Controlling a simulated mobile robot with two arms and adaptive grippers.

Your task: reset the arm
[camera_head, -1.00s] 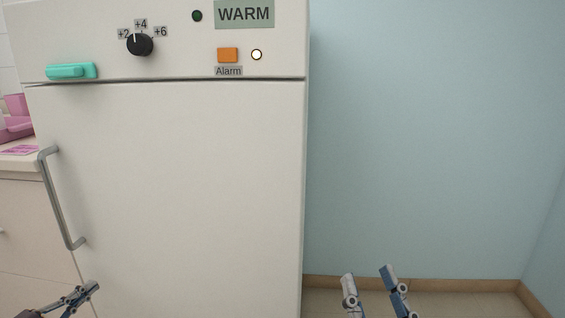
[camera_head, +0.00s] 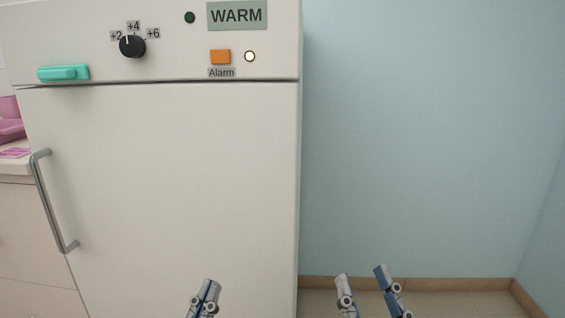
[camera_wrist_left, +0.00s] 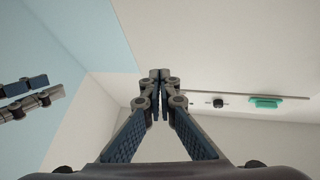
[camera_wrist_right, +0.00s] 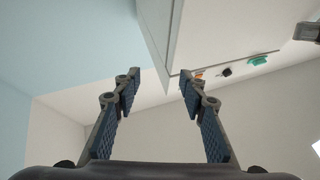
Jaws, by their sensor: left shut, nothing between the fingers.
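My left gripper (camera_head: 207,292) is at the bottom of the head view, in front of the lower part of the white fridge door. Its fingers are together and empty, and the left wrist view shows the fingertips (camera_wrist_left: 160,76) meeting. My right gripper (camera_head: 362,275) is to its right, in front of the wall and floor just past the fridge's right edge. Its fingers are apart with nothing between them, as the right wrist view also shows (camera_wrist_right: 160,85). Both grippers point upward in the head view. The rest of both arms is out of the head view.
The white fridge (camera_head: 180,180) has a metal handle (camera_head: 52,202), black dial (camera_head: 132,46), orange alarm button (camera_head: 220,57), teal item (camera_head: 63,73) and a WARM display (camera_head: 237,15). A counter with pink items (camera_head: 10,130) stands at left. The blue wall (camera_head: 430,140) side is clear.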

